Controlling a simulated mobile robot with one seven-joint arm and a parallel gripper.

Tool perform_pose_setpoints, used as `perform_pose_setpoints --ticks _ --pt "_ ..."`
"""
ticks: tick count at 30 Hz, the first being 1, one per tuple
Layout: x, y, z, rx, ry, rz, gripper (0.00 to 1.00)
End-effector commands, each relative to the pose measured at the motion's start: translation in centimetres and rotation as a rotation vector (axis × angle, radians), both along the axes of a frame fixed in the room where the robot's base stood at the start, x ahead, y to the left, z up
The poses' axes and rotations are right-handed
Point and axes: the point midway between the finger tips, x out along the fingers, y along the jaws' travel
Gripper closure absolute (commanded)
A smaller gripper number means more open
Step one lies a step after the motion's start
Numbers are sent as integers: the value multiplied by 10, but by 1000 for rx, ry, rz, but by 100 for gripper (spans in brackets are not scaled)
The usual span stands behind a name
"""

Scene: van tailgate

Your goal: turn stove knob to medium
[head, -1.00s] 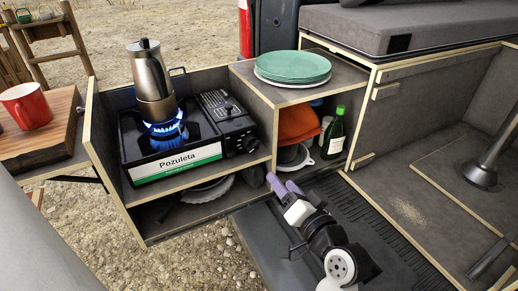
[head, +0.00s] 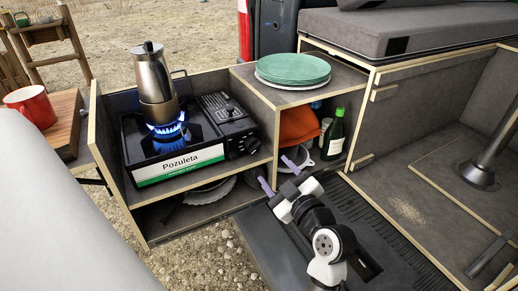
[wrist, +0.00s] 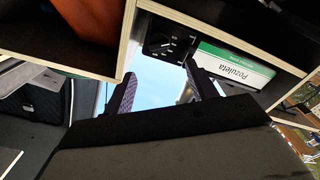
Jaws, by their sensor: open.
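The black camp stove (head: 198,128) with a "Pozuleta" label sits on the upper shelf of the wooden kitchen unit. Its dark knob (head: 250,144) is at the right end of the front panel; its setting is too small to read. A blue flame (head: 165,130) burns under a steel moka pot (head: 153,75). My gripper (head: 276,174) is open and empty, below and right of the knob, apart from it. In the wrist view, the open fingers (wrist: 165,92) show below the stove front (wrist: 170,42), which appears upside down beside its label.
Green plates (head: 293,67) stand on the raised top right of the stove. A green bottle (head: 334,134) and an orange item (head: 299,125) fill the compartment below it. The wooden divider (head: 272,125) stands close to the knob's right. A red mug (head: 30,105) is at far left.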

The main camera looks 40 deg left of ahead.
Motion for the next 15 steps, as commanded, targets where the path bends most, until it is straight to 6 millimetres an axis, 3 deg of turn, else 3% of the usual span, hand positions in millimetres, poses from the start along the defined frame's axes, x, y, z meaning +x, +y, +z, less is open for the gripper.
perform_pose_setpoints --ticks 6,15 --pt "18 47 3 2 1 4 43" --pt "35 86 1 1 3 1 43"
